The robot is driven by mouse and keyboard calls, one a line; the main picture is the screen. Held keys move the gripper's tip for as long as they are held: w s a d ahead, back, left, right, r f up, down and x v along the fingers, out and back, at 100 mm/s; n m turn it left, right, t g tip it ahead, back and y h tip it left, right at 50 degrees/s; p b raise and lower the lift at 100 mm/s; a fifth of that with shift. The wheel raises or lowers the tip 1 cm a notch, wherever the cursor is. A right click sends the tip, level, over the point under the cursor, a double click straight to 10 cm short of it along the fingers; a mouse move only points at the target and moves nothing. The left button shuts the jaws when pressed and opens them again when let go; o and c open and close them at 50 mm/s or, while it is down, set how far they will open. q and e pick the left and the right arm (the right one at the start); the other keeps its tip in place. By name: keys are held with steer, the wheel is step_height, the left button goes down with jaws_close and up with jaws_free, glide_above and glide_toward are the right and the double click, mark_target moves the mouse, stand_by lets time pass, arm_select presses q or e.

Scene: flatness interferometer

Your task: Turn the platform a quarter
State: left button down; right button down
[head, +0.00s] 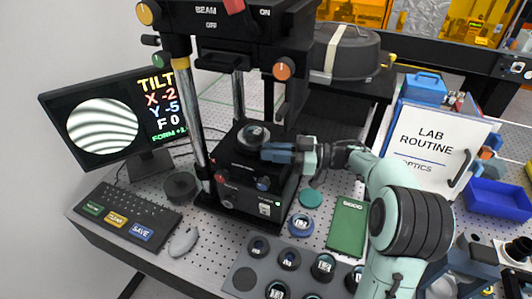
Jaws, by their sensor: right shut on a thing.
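The dark platform (241,150) sits on top of the black instrument base (234,185), between the metal posts. A round optic in a dark ring (253,136) lies on it. My right gripper (268,152), with blue fingers, reaches in from the right. It is shut at the platform's right side, next to the round optic; the exact grip spot is too small to make out. The monitor (115,120) shows curved fringes and the text TILT, X -2, Y -5, F 0. My left gripper is not in view.
The instrument head (225,35) overhangs the platform. A keyboard (125,216) and mouse (184,242) lie at left. A tray of round optics (245,262), a green book (347,228) and a LAB ROUTINE board (437,140) stand near my right arm.

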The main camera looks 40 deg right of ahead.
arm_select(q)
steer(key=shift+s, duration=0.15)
arm_select(e)
steer(key=shift+f, duration=0.15)
steer(key=shift+d, duration=0.1)
steer(key=c, duration=1.4)
jaws_free()
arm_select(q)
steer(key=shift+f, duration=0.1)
arm_select(e)
steer(key=shift+s+d, duration=0.1)
